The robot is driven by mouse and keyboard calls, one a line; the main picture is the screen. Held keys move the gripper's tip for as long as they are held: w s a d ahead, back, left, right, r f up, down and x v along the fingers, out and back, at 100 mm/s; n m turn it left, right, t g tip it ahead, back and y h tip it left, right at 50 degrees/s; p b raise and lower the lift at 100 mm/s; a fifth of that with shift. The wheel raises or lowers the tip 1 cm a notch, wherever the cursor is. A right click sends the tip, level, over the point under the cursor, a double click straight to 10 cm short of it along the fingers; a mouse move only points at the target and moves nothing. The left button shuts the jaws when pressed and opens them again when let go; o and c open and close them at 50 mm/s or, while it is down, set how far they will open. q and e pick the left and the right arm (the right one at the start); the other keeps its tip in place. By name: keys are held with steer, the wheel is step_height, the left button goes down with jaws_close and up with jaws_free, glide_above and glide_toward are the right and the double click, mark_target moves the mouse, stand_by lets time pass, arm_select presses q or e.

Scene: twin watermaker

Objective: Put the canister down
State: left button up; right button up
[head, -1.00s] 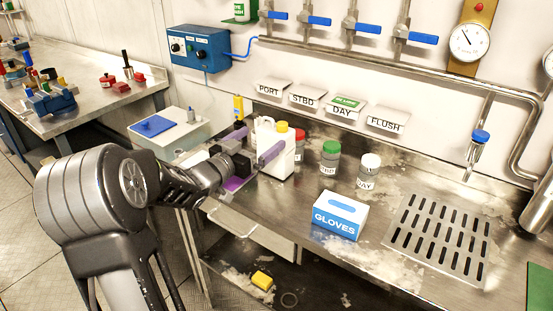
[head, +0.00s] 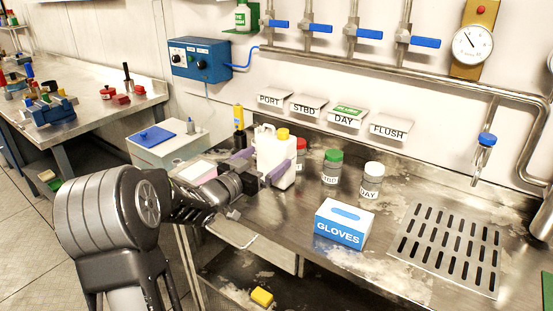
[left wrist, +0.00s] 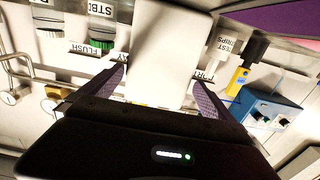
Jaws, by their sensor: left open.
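The white canister (head: 275,160) with a yellow cap stands upright on the steel bench, toward its left end in the head view. It fills the upper middle of the left wrist view (left wrist: 162,45). My left gripper (head: 260,166) is at the canister, with its purple-padded fingers on either side of it. The left wrist view also shows the fingers (left wrist: 158,92) apart, with the canister between them. Whether a pad still touches the canister is hard to tell. My right gripper is not in view.
Jars with red, green (head: 332,166) and white (head: 371,182) lids stand right of the canister. A blue GLOVES box (head: 340,228) is in front of them. A drain grate (head: 447,248) lies at right. A blue control box (head: 201,60) is on the wall.

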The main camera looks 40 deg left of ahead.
arm_select(q)
steer(key=shift+w+r+p, duration=0.2)
steer(key=shift+w+p, duration=0.3)
steer(key=shift+w, duration=2.1)
steer(key=c, duration=1.8)
steer(key=shift+r, duration=0.2)
